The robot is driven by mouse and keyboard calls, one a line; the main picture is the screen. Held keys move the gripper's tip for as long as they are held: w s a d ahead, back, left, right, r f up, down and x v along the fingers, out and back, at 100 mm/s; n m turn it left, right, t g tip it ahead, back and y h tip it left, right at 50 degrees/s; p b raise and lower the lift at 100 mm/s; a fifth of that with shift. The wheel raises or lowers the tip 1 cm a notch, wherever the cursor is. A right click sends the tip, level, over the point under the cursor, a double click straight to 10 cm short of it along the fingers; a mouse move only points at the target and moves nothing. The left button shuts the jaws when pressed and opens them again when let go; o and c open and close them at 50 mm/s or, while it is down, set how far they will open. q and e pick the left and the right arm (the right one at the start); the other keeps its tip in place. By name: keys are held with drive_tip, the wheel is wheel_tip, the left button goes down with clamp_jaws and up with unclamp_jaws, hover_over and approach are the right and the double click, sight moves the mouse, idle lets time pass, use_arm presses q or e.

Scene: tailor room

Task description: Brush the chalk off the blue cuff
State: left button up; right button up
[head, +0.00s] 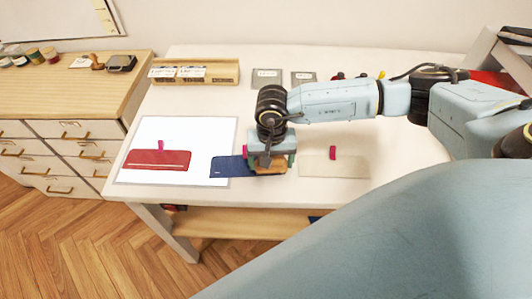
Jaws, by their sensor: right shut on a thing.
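The blue cuff (229,167) lies flat on the white table. Its left part overlaps the right edge of a white board, and its right part is hidden under my right gripper. My right gripper (268,165) points down over the cuff's right part and is shut on a brown wooden brush (269,168). The brush sits at the cuff, but I cannot tell whether its underside touches the cloth. Any chalk beneath is hidden; a small pale mark shows near the cuff's lower left. My left gripper is not in view.
A red cuff (158,160) with a pink clip lies on the white board (208,133). A cream cuff (345,166) with a pink clip (333,153) lies right of my gripper. A wooden box (222,73) with labels and two grey cards (266,78) stand at the table's back.

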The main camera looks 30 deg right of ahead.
sight(259, 158)
drive_tip(key=shift+a, duration=0.1)
drive_tip(key=shift+w+a+b, duration=0.4)
drive_tip(key=shift+w+a, duration=0.1)
drive_tip(key=shift+a, duration=0.1)
drive_tip(key=shift+w+a+f+b, duration=0.1)
drive_tip(key=shift+w+a+b, duration=0.2)
drive_tip(key=shift+a+b, duration=0.3)
drive_tip(key=shift+a, duration=0.15)
drive_tip(key=shift+w+a, duration=0.35)
drive_tip(key=shift+a, duration=0.25)
drive_tip(key=shift+b, duration=0.3)
